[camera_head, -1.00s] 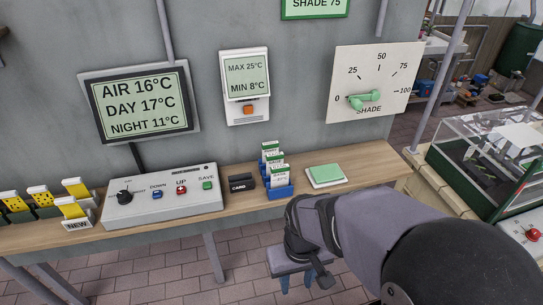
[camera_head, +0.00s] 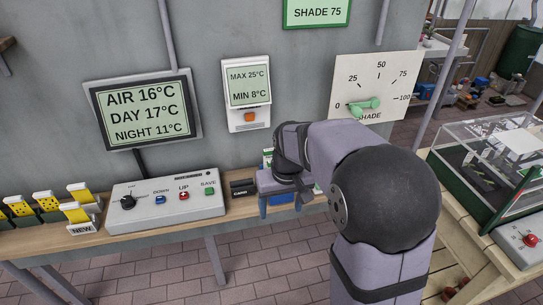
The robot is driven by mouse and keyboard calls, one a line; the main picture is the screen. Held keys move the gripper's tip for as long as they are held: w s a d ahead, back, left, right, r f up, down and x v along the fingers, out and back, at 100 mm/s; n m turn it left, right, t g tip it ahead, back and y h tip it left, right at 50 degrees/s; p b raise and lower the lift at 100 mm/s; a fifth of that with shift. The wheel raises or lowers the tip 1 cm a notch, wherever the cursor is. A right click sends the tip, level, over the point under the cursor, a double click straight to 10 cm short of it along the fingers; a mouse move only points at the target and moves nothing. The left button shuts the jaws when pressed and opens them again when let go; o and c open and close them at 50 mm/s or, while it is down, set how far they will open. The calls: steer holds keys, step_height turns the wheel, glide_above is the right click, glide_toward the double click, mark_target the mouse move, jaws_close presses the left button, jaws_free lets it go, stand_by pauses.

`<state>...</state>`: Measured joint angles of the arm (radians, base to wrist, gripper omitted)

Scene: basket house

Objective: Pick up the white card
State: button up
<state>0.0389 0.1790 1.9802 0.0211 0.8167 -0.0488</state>
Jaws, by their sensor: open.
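My gripper (camera_head: 284,204) is open and points down over or in front of the holder. I cannot tell how far its fingers are from the cards, or whether a card is between them.
A black card slot (camera_head: 242,188) and a grey control box (camera_head: 166,203) stand left of the holder. Yellow cards (camera_head: 80,193) stand at the far left. The wall behind carries a display (camera_head: 143,110) and a shade dial (camera_head: 376,85). A glass case (camera_head: 490,160) is at right.

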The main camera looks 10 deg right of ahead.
steer(key=w+d+r+t+p, duration=0.15)
steer(key=w+r, duration=0.25)
steer(key=w, duration=0.6)
steer(key=w+d+r+t+p, duration=0.1)
steer(key=w+d+r, duration=0.1)
steer(key=w+r, duration=0.5)
steer(key=shift+w+r+p+x, duration=0.15)
steer(key=shift+p+x, duration=0.55)
steer(key=shift+x, duration=1.05)
steer(key=shift+w+p+x, duration=0.25)
steer(key=shift+p+x, duration=0.45)
steer(key=shift+x, duration=1)
steer(key=shift+w+r+p+x, duration=0.15)
steer(key=shift+p+x, duration=0.55)
steer(key=shift+x, duration=1.05)
steer(key=shift+c, duration=0.6)
steer(key=c, duration=1.3)
